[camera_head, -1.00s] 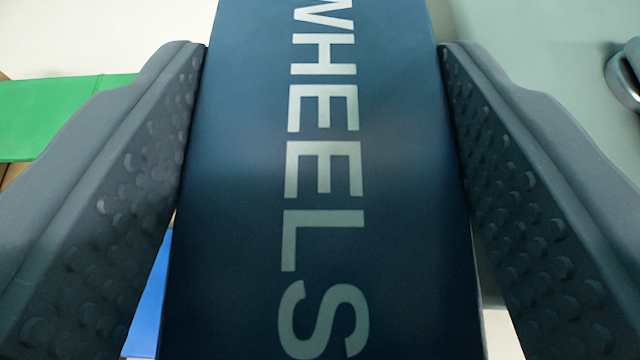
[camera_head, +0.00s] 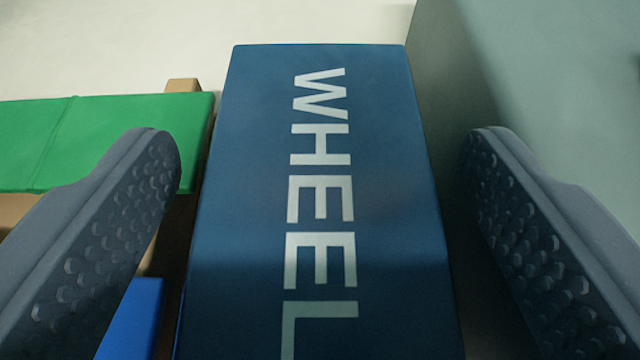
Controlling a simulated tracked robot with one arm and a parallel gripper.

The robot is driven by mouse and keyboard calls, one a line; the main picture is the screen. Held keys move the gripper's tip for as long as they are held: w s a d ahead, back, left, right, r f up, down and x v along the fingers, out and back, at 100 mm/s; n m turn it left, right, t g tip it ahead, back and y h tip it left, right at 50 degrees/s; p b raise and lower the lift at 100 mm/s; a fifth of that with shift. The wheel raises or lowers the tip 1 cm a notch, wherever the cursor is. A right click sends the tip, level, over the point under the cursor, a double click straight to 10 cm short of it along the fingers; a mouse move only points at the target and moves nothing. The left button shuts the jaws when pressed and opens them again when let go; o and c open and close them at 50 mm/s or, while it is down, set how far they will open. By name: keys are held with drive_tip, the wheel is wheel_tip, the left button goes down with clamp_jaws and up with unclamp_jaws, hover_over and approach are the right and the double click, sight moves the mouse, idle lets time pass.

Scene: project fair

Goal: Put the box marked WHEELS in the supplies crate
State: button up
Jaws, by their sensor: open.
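My gripper (camera_head: 322,150) is open, with one finger on each side of the box. A gap shows between each finger and the box's sides, so the gripper holds nothing. Wooden parts (camera_head: 183,85) show at the left beside the box. I cannot tell whether they belong to the supplies crate, and no crate marking is in view.
A green flat thing (camera_head: 120,140) lies left of the box, beyond the left finger. A bright blue thing (camera_head: 132,320) shows low at the left. A grey-green block or surface (camera_head: 540,80) stands close along the right. Pale floor (camera_head: 310,20) is at the top.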

drive_tip(key=v, duration=1.2)
